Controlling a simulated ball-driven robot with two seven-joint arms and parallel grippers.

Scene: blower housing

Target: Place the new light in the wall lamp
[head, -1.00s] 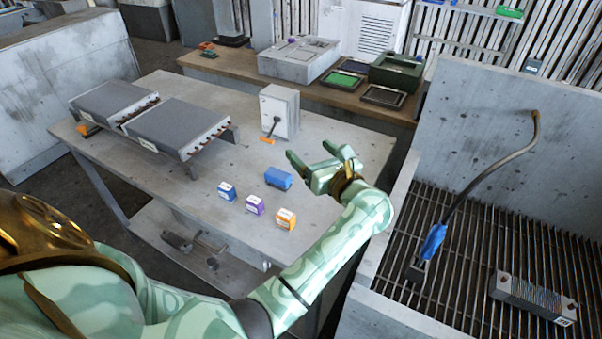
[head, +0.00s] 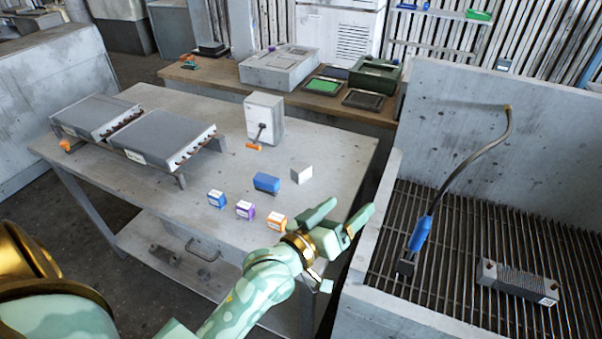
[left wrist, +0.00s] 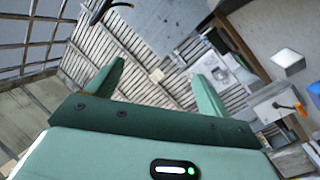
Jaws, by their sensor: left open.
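I cannot make out a lamp or a light that is clearly one. Small cartons stand on the grey table (head: 120,178): a blue-white one (head: 216,199), a purple-white one (head: 244,210) and an orange-white one (head: 277,221). Behind them are a plain blue block (head: 266,182) and a small white block (head: 301,174). My left gripper (head: 349,207) is open and empty, past the table's right edge in the picture. Its two spread fingers show in the left wrist view (left wrist: 160,68). My right gripper is not in view.
A grey box with an orange-tipped lever (head: 264,118) and two grey finned units (head: 165,138) stand farther back. At right is a grated basin (head: 465,225) with a blue-handled bent tube (head: 421,232) and a ribbed block (head: 517,283). A wooden bench (head: 215,75) runs behind.

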